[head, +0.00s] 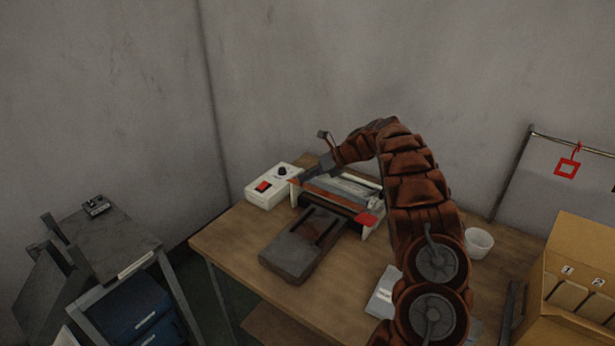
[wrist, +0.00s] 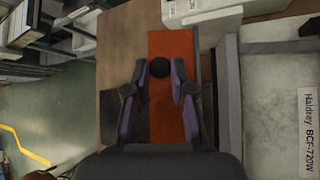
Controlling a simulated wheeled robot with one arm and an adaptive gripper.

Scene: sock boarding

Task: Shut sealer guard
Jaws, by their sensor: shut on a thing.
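The sealer (head: 349,188) stands on the wooden table, with white end plates and a red patch (head: 366,219) at its right front. Its orange-red guard (head: 322,193) runs along the front-left side. In the wrist view the guard (wrist: 171,42) is a long orange strip with a round black knob (wrist: 160,67). My gripper (wrist: 160,74) has its two fingers closed on the knob, one on each side. I cannot tell the guard's exact tilt.
A white control box (head: 272,187) with a red switch stands left of the sealer. A grey slab (head: 298,247) lies in front. A white cup (head: 479,241) and a cardboard box (head: 583,270) are at right. A grey cart (head: 103,240) stands left, beyond a floor gap.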

